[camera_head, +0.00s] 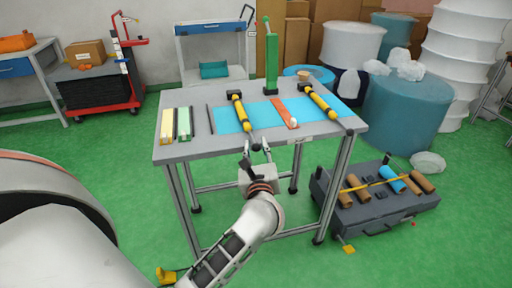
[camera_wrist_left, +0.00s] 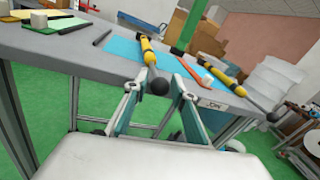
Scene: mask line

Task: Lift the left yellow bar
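The left yellow bar (camera_head: 240,110) lies on the table with a black block at its far end. Its near end, a dark ball, points to the front edge. In the left wrist view the bar (camera_wrist_left: 147,46) runs away from me, and its ball appears between my fingers. The right yellow bar (camera_head: 321,102) lies further right and also shows in the left wrist view (camera_wrist_left: 215,75). My left gripper (camera_head: 258,148) is open and empty at the table's front edge, just short of the left bar's ball. My right gripper is in neither view.
The grey table (camera_head: 210,149) carries a blue mat (camera_head: 260,113), an orange strip (camera_head: 284,112), a green post (camera_head: 271,62) and yellow and green blocks at left. A dark case (camera_head: 370,212) with rolls stands on the floor at right.

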